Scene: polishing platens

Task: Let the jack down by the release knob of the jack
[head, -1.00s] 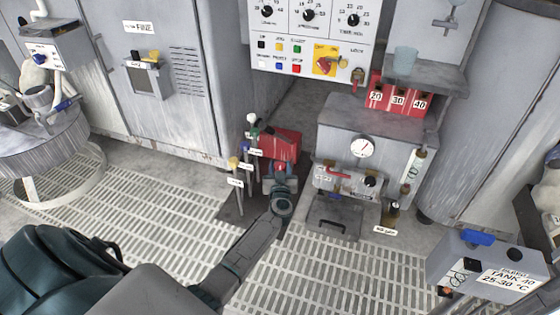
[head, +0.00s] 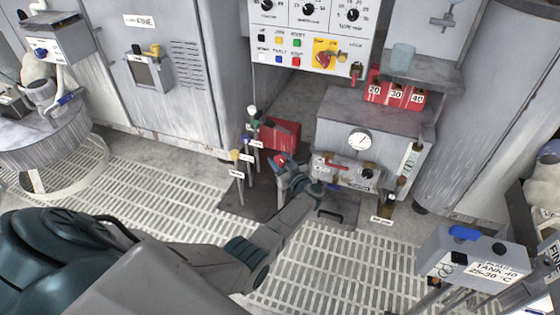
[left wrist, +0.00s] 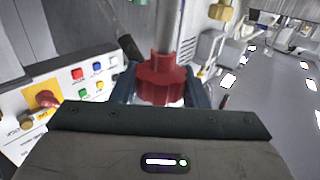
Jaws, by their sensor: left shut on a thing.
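A red knob with a lobed rim (left wrist: 162,78) sits on a grey rod in the left wrist view. In the head view a bit of this red knob (head: 279,160) shows at the tip of my left gripper (head: 284,166). The fingers of my left gripper (left wrist: 161,85) stand on both sides of the knob and are shut on it. A red housing (head: 281,134) stands just behind the gripper on a dark floor plate. The lower part of the jack is hidden by my gripper and arm. My right gripper is not in view.
Upright rods with white, green, blue and yellow (head: 234,155) tops stand close to the left of the gripper. Slotted floor grating (head: 180,190) lies open in front.

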